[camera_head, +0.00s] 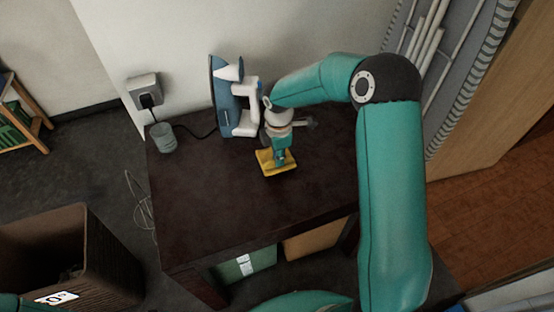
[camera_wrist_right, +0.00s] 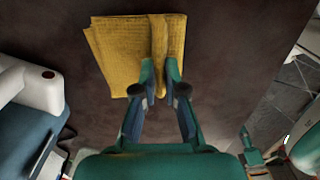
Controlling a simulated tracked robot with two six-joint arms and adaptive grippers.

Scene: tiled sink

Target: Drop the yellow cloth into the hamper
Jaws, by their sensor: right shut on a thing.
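The yellow cloth (camera_head: 264,164) is at the dark table's middle, folded flat. In the right wrist view the cloth (camera_wrist_right: 118,55) is pinched up into a ridge between the fingertips. My right gripper (camera_head: 281,160) points down and is shut on the cloth; its fingertips also show in the wrist view (camera_wrist_right: 160,78). I cannot tell whether the cloth still touches the table top. The hamper (camera_head: 112,262) is a brown, ribbed, open-topped box on the floor at the lower left, with its inside in shadow. My left gripper is out of view.
A blue and white iron (camera_head: 222,95) stands upright behind the cloth, with a cord to a wall socket (camera_head: 145,90). The table (camera_head: 215,205) is clear in front. Grey floor lies between table and hamper.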

